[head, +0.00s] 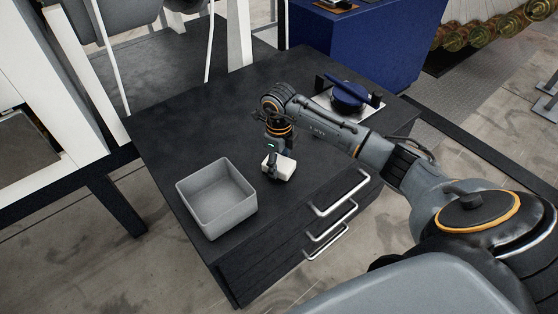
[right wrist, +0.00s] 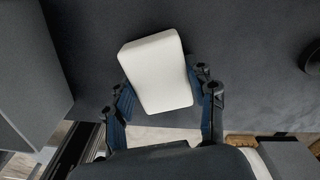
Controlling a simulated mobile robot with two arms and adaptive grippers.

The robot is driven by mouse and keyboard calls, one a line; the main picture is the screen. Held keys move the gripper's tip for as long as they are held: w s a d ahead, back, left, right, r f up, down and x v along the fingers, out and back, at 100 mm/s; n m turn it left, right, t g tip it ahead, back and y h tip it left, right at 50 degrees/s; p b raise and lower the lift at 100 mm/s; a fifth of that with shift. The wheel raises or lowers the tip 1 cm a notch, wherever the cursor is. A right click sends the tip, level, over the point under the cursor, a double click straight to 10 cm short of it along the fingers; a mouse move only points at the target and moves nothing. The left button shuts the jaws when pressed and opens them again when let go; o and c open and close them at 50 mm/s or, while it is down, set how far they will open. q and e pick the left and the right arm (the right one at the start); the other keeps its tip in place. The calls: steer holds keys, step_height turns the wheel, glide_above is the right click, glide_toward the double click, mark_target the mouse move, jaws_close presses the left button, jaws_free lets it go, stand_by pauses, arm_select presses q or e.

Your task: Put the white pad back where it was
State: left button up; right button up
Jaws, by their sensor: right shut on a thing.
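The white pad (head: 284,168) is a small, pale block near the front edge of the dark cabinet top (head: 165,135). My right gripper (head: 273,163) points down over it and is shut on it. In the right wrist view, the white pad (right wrist: 158,70) sits between the two fingers of my right gripper (right wrist: 163,90), slightly tilted in the picture. I cannot tell whether the pad touches the cabinet top or is just above it. My left gripper is not in view.
An open grey bin (head: 232,216) stands left of the pad; its wall shows in the right wrist view (right wrist: 30,70). A blue-topped device (head: 348,95) sits at the back right. Drawer handles (head: 340,195) jut from the front. The cabinet top behind the bin is clear.

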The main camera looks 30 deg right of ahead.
mark_target(279, 163)
steer(key=shift+f, duration=0.1)
steer(key=o, duration=1.1)
steer(key=shift+r, duration=0.2)
steer(key=shift+w+r, duration=0.1)
steer(key=shift+r, duration=0.25)
step_height(279, 163, up, 11)
steer(key=shift+b, duration=0.45)
